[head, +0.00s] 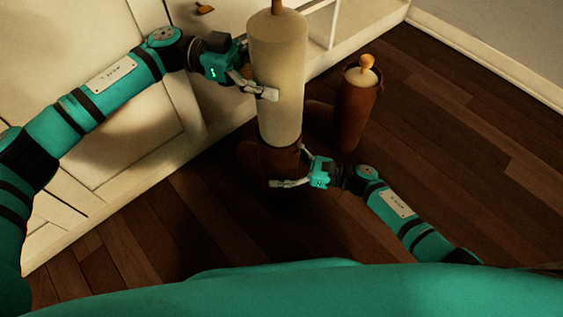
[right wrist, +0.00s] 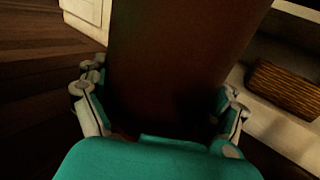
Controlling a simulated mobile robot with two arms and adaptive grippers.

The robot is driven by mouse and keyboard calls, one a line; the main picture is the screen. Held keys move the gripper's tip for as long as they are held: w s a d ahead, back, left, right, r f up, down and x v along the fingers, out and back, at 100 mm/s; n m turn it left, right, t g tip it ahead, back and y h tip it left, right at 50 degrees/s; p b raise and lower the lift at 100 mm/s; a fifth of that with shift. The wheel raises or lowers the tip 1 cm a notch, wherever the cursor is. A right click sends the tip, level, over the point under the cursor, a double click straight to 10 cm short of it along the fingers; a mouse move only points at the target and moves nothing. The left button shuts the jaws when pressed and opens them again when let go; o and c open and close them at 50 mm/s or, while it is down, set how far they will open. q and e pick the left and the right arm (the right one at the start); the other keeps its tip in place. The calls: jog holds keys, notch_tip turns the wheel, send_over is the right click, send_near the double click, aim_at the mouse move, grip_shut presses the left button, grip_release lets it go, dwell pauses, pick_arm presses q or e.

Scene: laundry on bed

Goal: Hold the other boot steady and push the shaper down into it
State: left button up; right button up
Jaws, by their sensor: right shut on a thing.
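The cream boot shaper (head: 279,62), a tall cylinder with a brown knob, stands upright with its lower end in the mouth of a brown boot (head: 264,160). My left gripper (head: 262,88) is at the shaper's left side, with one finger across its front; the other finger is hidden. It looks shut on the shaper. My right gripper (head: 290,168) is shut on the boot's shaft, below the shaper. In the right wrist view the brown shaft (right wrist: 180,60) stands between the fingers. The boot's foot is mostly in shadow.
Another brown boot (head: 356,112) stands just right, with a shaper (head: 362,78) and its light wooden knob sunk inside. A cream cabinet (head: 95,150) runs along the left and back. A woven basket (right wrist: 284,88) shows in the right wrist view. Dark wood floor (head: 460,150) is clear at right.

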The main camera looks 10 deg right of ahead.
aim_at(261, 13)
pick_arm(q)
jog(key=shift+o, duration=0.8)
notch_tip(261, 13, up, 10)
jog(key=shift+r, duration=0.1)
pick_arm(e)
jog(key=o, duration=1.3)
jog(key=shift+c, duration=0.2)
